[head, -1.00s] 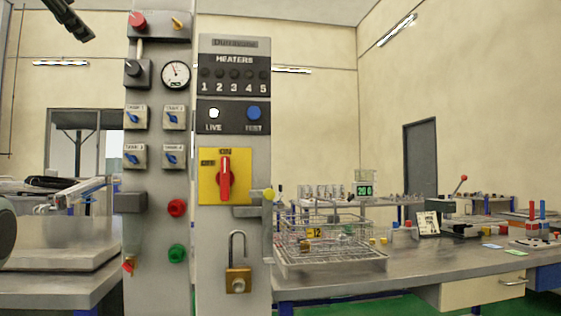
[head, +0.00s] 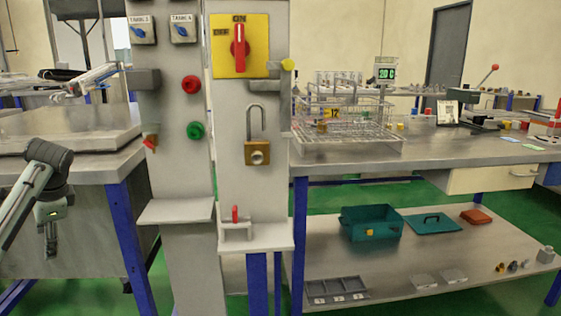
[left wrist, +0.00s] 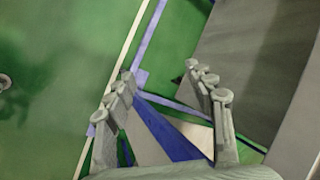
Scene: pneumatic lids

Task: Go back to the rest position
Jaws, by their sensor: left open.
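My left gripper (head: 51,250) hangs at the lower left of the head view, fingers pointing down, in front of the left bench. In the left wrist view its fingers (left wrist: 160,85) are spread with nothing between them; green floor, blue bench legs and a grey surface show beyond. My right gripper is not in view.
The left bench (head: 85,155) is beside my left arm. Two grey panels stand ahead, with a red switch (head: 239,48) and a padlock (head: 257,152). The right bench (head: 440,155) holds a wire rack (head: 345,125). A lower shelf (head: 400,270) holds a teal box (head: 370,222).

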